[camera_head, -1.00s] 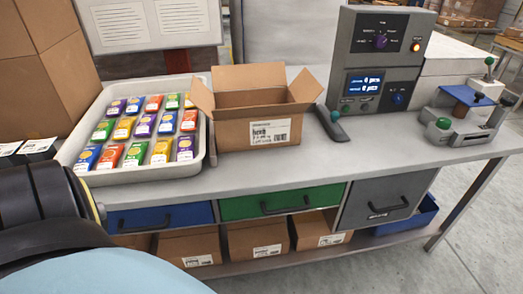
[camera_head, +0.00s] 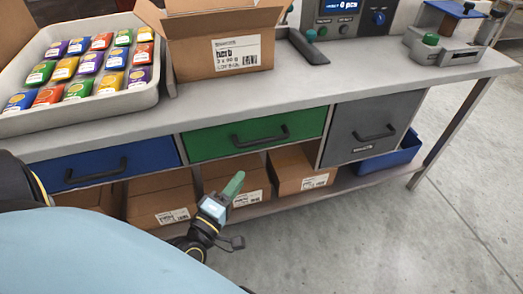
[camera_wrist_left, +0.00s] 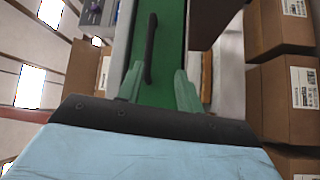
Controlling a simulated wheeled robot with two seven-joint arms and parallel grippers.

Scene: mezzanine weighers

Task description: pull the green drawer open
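The green drawer (camera_head: 220,141) is closed under the bench top, between a blue and a grey drawer. Its black bar handle (camera_head: 260,137) runs across the front. My left gripper (camera_head: 234,186) is in front of and below the green drawer, apart from the handle. In the left wrist view, the two green fingers of my left gripper (camera_wrist_left: 159,88) are spread apart with nothing between them. The green drawer front (camera_wrist_left: 172,30) and its handle (camera_wrist_left: 151,48) show beyond the fingertips. My right gripper is not in view.
The blue drawer (camera_head: 80,168) is at left and the grey drawer (camera_head: 350,119) at right. Cardboard boxes (camera_head: 160,207) stand on the lower shelf, with a blue bin (camera_head: 390,158) at right. A tray (camera_head: 110,111) of packets and an open carton (camera_head: 185,54) sit on top. Floor in front is clear.

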